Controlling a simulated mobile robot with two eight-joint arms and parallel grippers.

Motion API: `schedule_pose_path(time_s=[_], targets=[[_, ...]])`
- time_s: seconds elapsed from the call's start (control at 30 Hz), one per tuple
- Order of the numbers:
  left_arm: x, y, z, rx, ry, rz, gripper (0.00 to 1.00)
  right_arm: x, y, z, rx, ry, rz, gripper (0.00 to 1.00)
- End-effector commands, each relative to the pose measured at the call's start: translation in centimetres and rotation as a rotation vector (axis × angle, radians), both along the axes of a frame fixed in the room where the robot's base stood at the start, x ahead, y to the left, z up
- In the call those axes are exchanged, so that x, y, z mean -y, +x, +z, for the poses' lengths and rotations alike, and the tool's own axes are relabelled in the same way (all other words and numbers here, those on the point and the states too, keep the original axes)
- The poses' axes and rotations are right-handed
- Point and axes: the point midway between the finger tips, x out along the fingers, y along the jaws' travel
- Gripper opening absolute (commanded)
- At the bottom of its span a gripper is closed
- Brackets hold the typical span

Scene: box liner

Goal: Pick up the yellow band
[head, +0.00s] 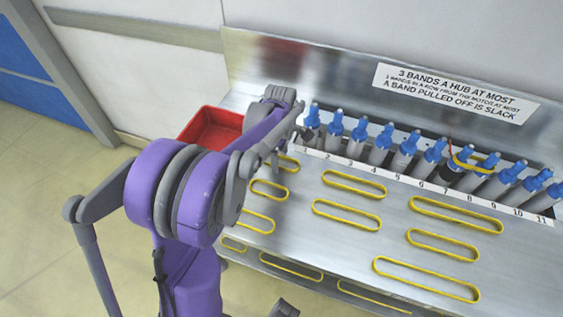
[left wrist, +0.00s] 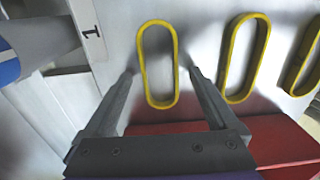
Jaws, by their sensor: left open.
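Several yellow bands lie flat on the metal bench. One yellow band (left wrist: 142,65), a narrow upright loop in the left wrist view, lies near the "1" label. My left gripper (left wrist: 159,70) is open, with one finger on each side of this band in the picture. I cannot tell how high the tips are above the bench. In the head view, my left gripper (head: 290,140) is at the back left of the bench, near a partly hidden band (head: 294,161). Two more bands show to the right in the left wrist view, one whole (left wrist: 225,65) and one cut off.
A row of blue-topped hubs (head: 380,145), numbered up to 11, stands along the back. A yellow band (head: 460,163) is around hubs near 7 and 8. A red tray (head: 200,125) stands at the bench's left end. A sign (head: 455,90) is on the back panel.

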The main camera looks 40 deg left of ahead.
Motion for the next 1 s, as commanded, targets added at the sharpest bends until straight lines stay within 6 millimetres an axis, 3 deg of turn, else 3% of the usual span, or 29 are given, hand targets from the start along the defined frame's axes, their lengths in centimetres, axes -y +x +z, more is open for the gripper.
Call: schedule_pose_path(time_s=[0.27,0.73,1.0], targets=[[0.00,0.01,-0.34,0.000,0.000,0.000,0.91,0.00,0.00,-0.01,0.000,0.000,0.000,0.50],[-0.01,0.00,-0.31,0.000,0.000,0.000,0.06,0.00,0.00,-0.02,0.000,0.000,0.000,0.50],[0.00,0.00,-0.07,0.000,0.000,0.000,0.04,0.00,0.00,0.01,0.000,0.000,0.000,0.50]])
